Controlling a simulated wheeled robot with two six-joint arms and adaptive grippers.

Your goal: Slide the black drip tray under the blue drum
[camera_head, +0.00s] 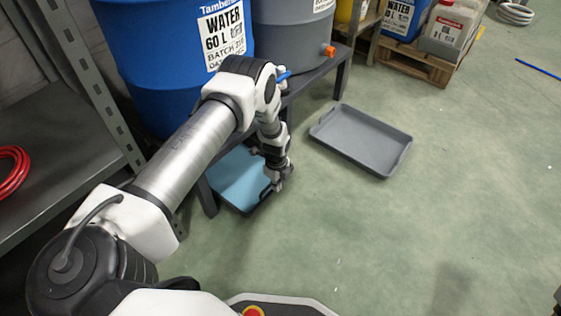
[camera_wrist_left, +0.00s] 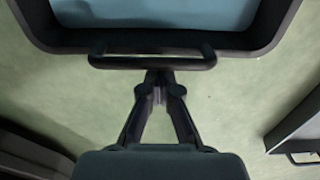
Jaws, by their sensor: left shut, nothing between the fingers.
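The black drip tray (camera_head: 246,211) lies on the floor partly under the front of the drum stand, with a light blue inside. Its near rim (camera_wrist_left: 60,42) and bar handle (camera_wrist_left: 150,62) fill the top of the left wrist view. The blue drum (camera_head: 160,70) stands on the stand above and behind the tray. My left gripper (camera_head: 278,186) is low at the tray's near right edge. In the wrist view its fingertips (camera_wrist_left: 160,78) are together and empty, right at the handle; I cannot tell whether they touch it. My right gripper is out of view.
A grey tray (camera_head: 362,140) lies on the floor to the right. A grey drum (camera_head: 285,40) with an orange tap stands beside the blue one. A stand leg (camera_head: 206,195) is at the tray's left. The floor at front right is clear.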

